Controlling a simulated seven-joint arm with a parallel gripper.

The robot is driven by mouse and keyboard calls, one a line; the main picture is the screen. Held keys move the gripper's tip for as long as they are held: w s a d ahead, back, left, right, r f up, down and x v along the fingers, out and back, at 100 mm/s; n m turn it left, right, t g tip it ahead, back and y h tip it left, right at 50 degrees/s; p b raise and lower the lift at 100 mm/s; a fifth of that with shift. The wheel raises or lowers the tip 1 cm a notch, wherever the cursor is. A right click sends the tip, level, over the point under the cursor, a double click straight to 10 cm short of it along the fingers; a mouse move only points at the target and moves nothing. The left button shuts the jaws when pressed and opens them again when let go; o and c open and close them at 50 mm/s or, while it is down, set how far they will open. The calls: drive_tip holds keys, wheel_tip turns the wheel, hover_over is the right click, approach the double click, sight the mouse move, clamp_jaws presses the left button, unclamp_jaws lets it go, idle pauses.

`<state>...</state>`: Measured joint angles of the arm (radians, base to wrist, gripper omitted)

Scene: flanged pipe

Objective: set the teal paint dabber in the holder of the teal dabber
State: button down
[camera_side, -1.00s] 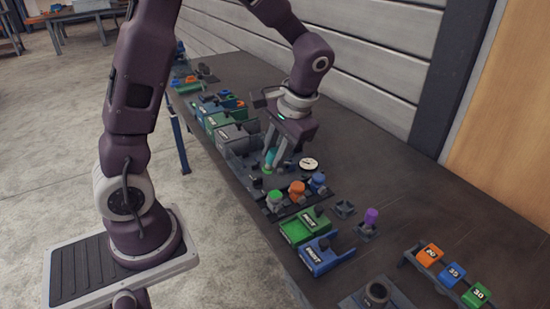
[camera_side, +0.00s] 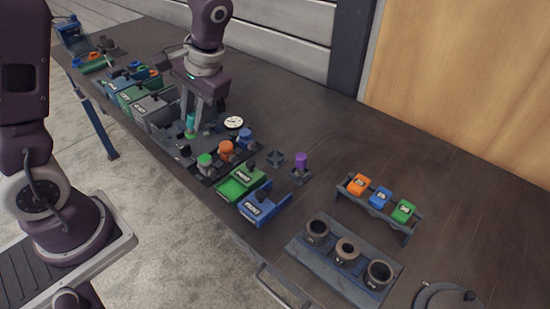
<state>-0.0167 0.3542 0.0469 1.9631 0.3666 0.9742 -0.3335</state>
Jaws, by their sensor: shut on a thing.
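My gripper (camera_side: 193,117) points down over the left part of the workbench and is shut on the teal paint dabber (camera_side: 190,121). The dabber looks roughly upright between the fingers, which partly hide it. It is low over the dark rack (camera_side: 183,150), left of the row of dabbers. I cannot tell whether its lower end touches anything. The holder of the teal dabber cannot be made out clearly among the dark parts under and around the gripper.
Green (camera_side: 205,159), orange (camera_side: 226,147) and blue (camera_side: 245,136) dabbers stand close in front and right. A white dial (camera_side: 234,122) is just right of the gripper. A purple-topped piece (camera_side: 301,161) stands beside an empty dark holder (camera_side: 275,158). The bench's back right is clear.

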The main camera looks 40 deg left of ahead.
drive_tip(key=w+d+f+h, duration=0.1)
drive_tip(key=w+d+f, duration=0.1)
drive_tip(key=w, duration=0.3)
drive_tip(key=w+d+f+t+h, duration=0.1)
drive_tip(key=w+d+f, duration=0.2)
drive_tip(key=w, duration=0.3)
drive_tip(key=w+d+f+n+h, duration=0.1)
drive_tip(key=w+d+f, duration=0.2)
drive_tip(key=w, duration=0.2)
drive_tip(key=shift+w+f, duration=0.15)
drive_tip(key=shift+w, duration=0.25)
drive_tip(key=shift+f, duration=1.2)
drive_tip(key=shift+f, duration=1.1)
drive_tip(key=c, duration=0.7)
unclamp_jaws()
